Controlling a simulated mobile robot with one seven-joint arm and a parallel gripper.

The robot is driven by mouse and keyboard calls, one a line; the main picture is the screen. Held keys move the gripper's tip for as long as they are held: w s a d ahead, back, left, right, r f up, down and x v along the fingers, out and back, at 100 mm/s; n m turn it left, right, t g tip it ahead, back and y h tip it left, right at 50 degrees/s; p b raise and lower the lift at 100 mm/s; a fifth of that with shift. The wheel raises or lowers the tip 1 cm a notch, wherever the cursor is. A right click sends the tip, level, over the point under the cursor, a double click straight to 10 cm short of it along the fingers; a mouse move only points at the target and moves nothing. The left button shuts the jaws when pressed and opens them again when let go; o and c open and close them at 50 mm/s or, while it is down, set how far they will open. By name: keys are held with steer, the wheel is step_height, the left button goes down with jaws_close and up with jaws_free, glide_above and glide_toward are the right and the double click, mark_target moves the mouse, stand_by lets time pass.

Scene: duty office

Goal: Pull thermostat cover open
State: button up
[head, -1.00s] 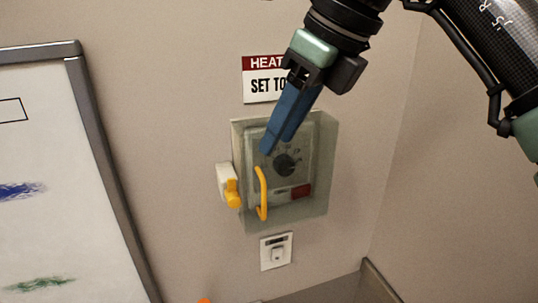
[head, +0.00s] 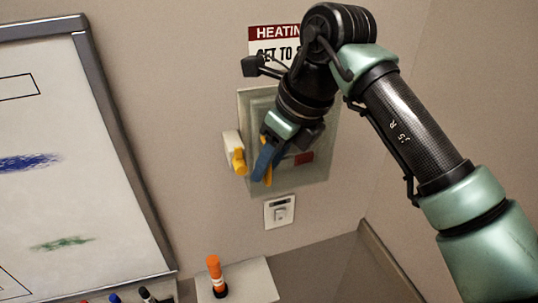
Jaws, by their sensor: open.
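The thermostat cover (head: 318,172) is a clear box on the wall and looks closed. My arm hides much of its front and the dial behind it. Its yellow handle (head: 268,176) shows only in part, behind my gripper's blue fingers. My gripper (head: 261,174) is open with its fingertips at the handle. I cannot tell whether the handle lies between the fingers or whether they touch it. A yellow latch on a white block (head: 237,160) sits at the cover's left edge.
A white switch plate (head: 279,211) is on the wall just below the cover. A heating sign (head: 272,42) is above, partly hidden. A whiteboard (head: 80,150) stands at left.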

steer(key=shift+f, duration=0.1)
jaws_close()
stand_by(1.4)
